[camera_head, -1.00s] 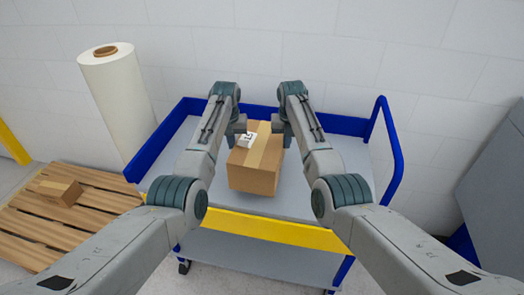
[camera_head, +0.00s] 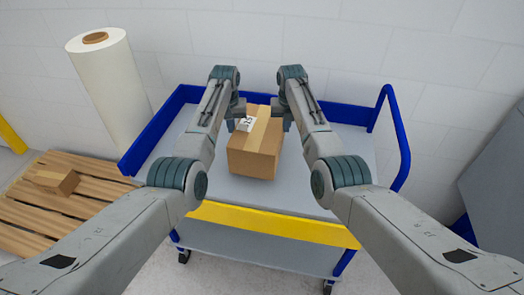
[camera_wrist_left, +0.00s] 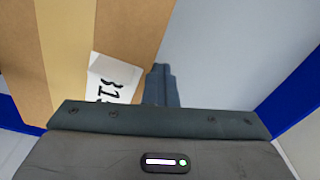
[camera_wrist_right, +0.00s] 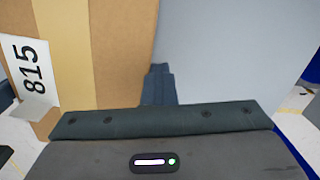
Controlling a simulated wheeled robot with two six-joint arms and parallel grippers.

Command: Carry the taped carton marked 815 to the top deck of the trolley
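The taped carton (camera_head: 252,159) is brown with a tan tape strip and a white label. The label reads 815 in the right wrist view (camera_wrist_right: 31,68) and shows partly in the left wrist view (camera_wrist_left: 108,83). The carton is over the trolley's grey top deck (camera_head: 325,175); I cannot tell whether it touches it. My left gripper (camera_head: 240,111) is at its left side and my right gripper (camera_head: 283,109) at its right side. Both look shut, with the carton between the two grippers, not inside either one's fingers. Any contact is partly hidden.
The trolley has a blue rim and handle (camera_head: 403,150), a yellow front edge (camera_head: 270,226) and a lower deck (camera_head: 260,250). A wooden pallet (camera_head: 85,210) with a smaller carton (camera_head: 56,180) lies at left. A white wrap roll (camera_head: 108,80) stands behind. Deck room is free around the carton.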

